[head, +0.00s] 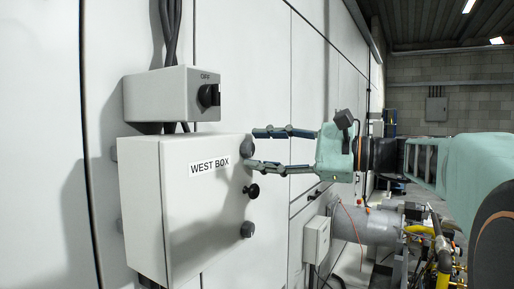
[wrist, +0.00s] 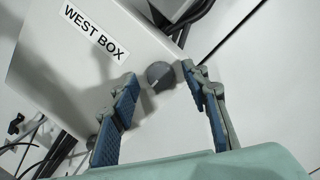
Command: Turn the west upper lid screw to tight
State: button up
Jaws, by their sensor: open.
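The west box (head: 180,215) is a pale grey box on the wall, labelled WEST BOX. Its grey, rounded upper lid screw (head: 246,148) is at the upper right corner of the lid. My gripper (head: 253,148) is open, its two fingers pointing at that corner, one above and one below the screw. In the wrist view the screw (wrist: 160,76) sits between the two blue-padded fingertips, with a gap on each side. I cannot tell the screw's turn from its shape here.
Below it on the lid are a black knob (head: 253,191) and a lower grey screw (head: 247,229). A switch box (head: 160,95) marked OFF, with a black rotary handle (head: 209,95), is just above. Cables run behind both boxes. Pipework and a motor stand at the right.

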jog(key=shift+w+a, duration=0.1)
jog(key=shift+a, duration=0.15)
grip_shut()
